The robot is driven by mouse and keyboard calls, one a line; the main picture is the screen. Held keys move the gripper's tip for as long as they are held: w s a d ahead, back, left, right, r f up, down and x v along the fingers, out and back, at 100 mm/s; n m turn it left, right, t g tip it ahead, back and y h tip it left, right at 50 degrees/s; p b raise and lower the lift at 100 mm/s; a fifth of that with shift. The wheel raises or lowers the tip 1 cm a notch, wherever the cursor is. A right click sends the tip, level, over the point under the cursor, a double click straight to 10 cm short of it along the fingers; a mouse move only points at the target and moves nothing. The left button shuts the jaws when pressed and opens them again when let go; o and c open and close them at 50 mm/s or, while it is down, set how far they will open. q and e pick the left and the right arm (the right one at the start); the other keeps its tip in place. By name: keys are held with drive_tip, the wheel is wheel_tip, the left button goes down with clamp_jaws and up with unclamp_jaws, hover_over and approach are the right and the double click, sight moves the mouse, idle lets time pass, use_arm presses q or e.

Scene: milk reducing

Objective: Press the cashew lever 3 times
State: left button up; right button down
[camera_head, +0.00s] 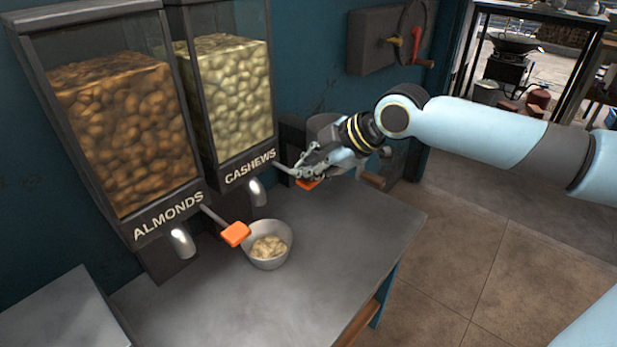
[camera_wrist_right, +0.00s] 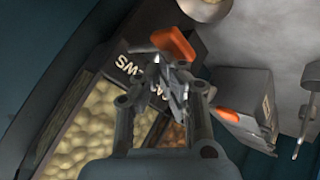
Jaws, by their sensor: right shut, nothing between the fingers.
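The cashew dispenser (camera_head: 232,98) holds pale nuts behind a clear front, with a CASHEWS label and a metal spout. Its orange-tipped lever (camera_head: 308,184) sticks out at the right of the label. My right gripper (camera_head: 301,172) is shut and empty just above the lever tip, partly covering it. In the right wrist view an orange lever tip (camera_wrist_right: 175,44) is just beyond the closed fingers (camera_wrist_right: 173,77); whether they touch cannot be told. A grey bowl (camera_head: 267,262) with some pale nuts stands on the counter below the cashew spout. My left gripper is not in view.
The almond dispenser (camera_head: 125,130) stands to the left, its orange lever (camera_head: 235,234) close to the bowl. The grey counter (camera_head: 330,265) is bare right of the bowl. A dark wall box (camera_head: 372,38) with a red handle hangs behind my right arm.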

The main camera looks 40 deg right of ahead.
drive_tip(key=shift+f+b, duration=0.9)
drive_tip(key=shift+f, duration=0.25)
idle(0.6)
drive_tip(key=shift+r, duration=0.1)
drive_tip(key=shift+r+p, duration=1.55)
drive_tip(key=shift+r, duration=0.15)
wheel_tip(320, 180, up, 5)
drive_tip(key=p, duration=0.4)
